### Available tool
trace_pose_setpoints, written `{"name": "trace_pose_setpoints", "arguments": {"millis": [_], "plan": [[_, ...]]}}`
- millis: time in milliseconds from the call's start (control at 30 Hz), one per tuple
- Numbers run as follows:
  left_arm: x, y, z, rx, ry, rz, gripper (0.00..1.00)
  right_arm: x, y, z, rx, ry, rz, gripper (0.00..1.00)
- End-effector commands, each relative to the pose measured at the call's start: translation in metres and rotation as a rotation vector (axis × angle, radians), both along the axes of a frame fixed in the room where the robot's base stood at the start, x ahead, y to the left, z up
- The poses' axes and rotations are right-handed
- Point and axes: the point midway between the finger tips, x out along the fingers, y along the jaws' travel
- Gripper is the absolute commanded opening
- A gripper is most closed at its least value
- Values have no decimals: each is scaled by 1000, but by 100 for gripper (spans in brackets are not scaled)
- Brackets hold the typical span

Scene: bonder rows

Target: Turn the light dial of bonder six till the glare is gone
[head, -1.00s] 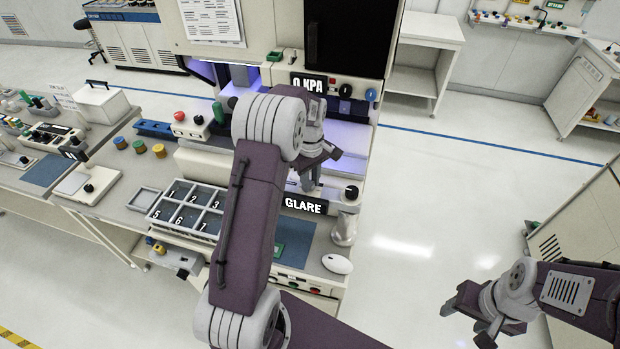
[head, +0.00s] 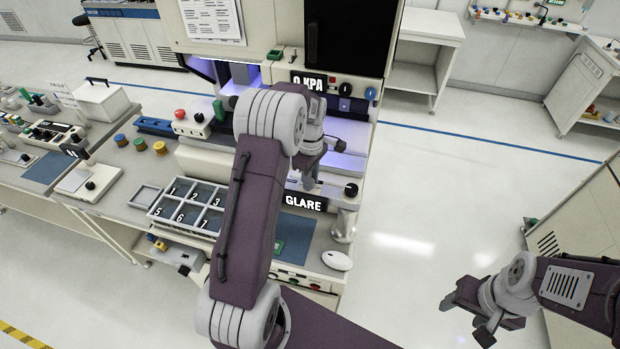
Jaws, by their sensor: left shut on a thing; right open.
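The bonder's small black display (head: 303,202) reads GLARE. My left gripper (head: 311,182) points down just above and behind that display. It is shut on a small part there, which seems to be the light dial; the fingers and wrist hide it. A black knob (head: 351,189) stands free to the right of the gripper. My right gripper (head: 476,318) is open and empty, over the floor at the lower right, away from the bonder.
An upper display (head: 308,82) reads 0 KPA. A numbered tray (head: 150,212), a white mouse (head: 337,260) and a metal cup (head: 343,228) are on the bench near my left arm. Colored spools (head: 159,148) stand at left. The floor right of the bonder is clear.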

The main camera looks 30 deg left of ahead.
Motion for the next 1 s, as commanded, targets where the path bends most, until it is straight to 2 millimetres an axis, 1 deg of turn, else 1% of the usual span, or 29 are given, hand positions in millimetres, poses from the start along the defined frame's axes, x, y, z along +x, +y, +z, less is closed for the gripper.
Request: {"name": "trace_pose_setpoints", "arguments": {"millis": [133,167,200,233,500,567,667,800,900,1000], "plan": [[2,0,2,1,-7,-1,0,0,0,0,0,0,0,57],[2,0,2,1,-7,-1,30,0,0,0,0,0,0,57],[2,0,2,1,-7,-1,41,0,0,0,0,0,0,57],[2,0,2,1,-6,-1,47,0,0,0,0,0,0,57],[1,0,1,1,-3,-1,47,0,0,0,0,0,0,57],[1,0,3,1,-4,-1,47,0,0,-1,0,0,0,57],[2,0,17,2,-8,-1,47,0,0,-7,0,0,0,57],[2,-1,50,2,-10,-2,47,0,0,-14,0,0,0,57],[2,-1,70,2,-9,-2,47,0,0,-17,0,0,0,57],[1,-1,85,3,-7,-2,47,0,0,-17,0,0,0,57]]}}
